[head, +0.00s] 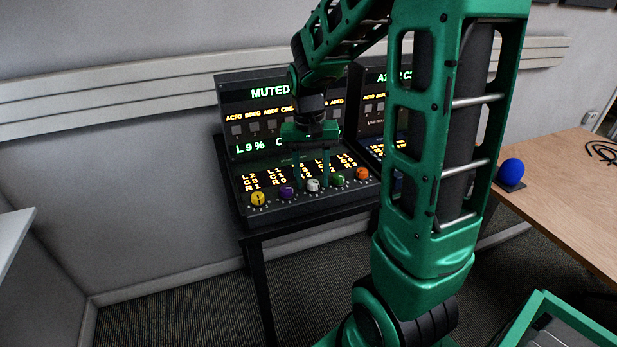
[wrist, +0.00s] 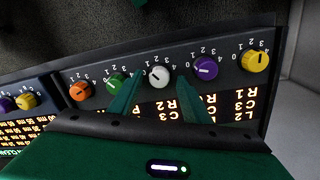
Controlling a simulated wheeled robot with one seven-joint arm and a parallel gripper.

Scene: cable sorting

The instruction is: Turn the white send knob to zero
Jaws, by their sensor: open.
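The white knob (head: 313,185) is the middle one in a row of coloured knobs on the sloped front of a dark console. In the wrist view the white knob (wrist: 158,76) shows a short dark pointer line, and printed numbers curve around it. My gripper (head: 312,183) points down at the console. In the wrist view my gripper (wrist: 161,80) is open, with one green fingertip on each side of the white knob. A small gap seems to show at the right side; I cannot tell whether the left fingertip touches.
A green knob (wrist: 117,84) and a purple knob (wrist: 205,68) flank the white one closely. An orange knob (wrist: 80,91) and a yellow knob (wrist: 256,60) sit at the row's ends. A wooden table (head: 565,185) with a blue ball (head: 511,171) stands at right.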

